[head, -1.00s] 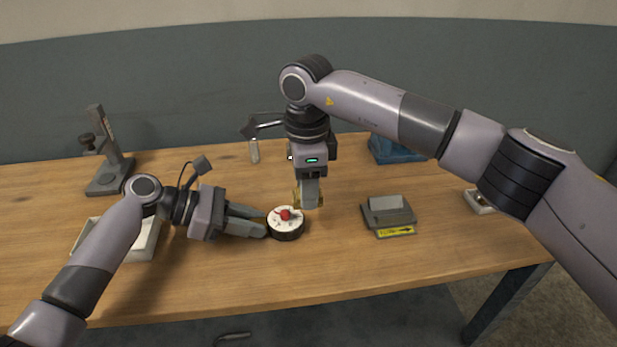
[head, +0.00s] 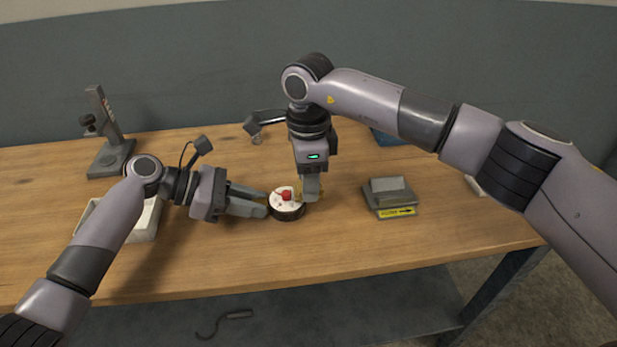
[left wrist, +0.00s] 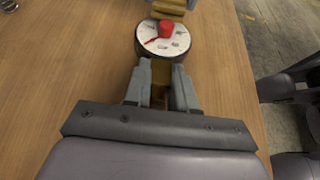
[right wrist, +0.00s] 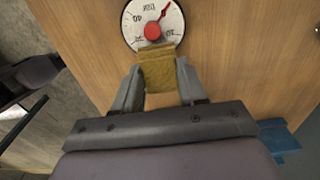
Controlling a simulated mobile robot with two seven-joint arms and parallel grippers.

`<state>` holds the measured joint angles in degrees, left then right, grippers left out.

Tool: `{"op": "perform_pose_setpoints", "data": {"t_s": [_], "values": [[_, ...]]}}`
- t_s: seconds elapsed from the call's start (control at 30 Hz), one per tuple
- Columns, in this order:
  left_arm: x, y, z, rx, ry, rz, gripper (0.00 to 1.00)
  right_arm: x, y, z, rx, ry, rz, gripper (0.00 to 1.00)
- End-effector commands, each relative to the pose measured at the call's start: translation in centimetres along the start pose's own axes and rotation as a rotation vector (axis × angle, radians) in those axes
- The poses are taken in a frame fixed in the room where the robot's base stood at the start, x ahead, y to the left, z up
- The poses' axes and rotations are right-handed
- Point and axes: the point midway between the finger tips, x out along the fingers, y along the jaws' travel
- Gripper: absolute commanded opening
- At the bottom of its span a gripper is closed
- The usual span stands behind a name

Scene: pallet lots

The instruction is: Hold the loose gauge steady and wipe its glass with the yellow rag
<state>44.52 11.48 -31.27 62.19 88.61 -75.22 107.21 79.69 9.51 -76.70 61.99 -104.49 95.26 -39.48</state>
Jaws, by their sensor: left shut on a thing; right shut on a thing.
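The gauge (head: 288,211) lies face up on the wooden table. It is round and dark-sided, with a white dial and a red hub and needle; its dial shows in the left wrist view (left wrist: 178,43) and the right wrist view (right wrist: 136,20). My left gripper (head: 264,205) is shut on the gauge's left side; the exact grip point is hard to see. My right gripper (head: 311,198) points down at the gauge's right edge, shut on the folded yellow rag (right wrist: 158,68). The rag's end overlaps the dial rim; whether it presses on the glass I cannot tell.
A white tray (head: 148,225) sits partly behind my left arm. A grey stand (head: 112,158) is at the back left. A grey block with a yellow arrow label (head: 397,212) stands to the right. A blue object (head: 388,138) is behind my right arm. The table front is clear.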

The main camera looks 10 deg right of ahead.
Motion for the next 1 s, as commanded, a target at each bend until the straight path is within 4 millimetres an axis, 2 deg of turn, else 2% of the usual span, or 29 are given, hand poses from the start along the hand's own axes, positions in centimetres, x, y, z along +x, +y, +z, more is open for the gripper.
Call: {"op": "perform_pose_setpoints", "data": {"t_s": [1.0], "values": [[0.01,-0.01,0.05,0.001,-0.001,-0.001,0.00,0.94,0.01,-0.01,0.000,0.000,0.001,0.17]]}}
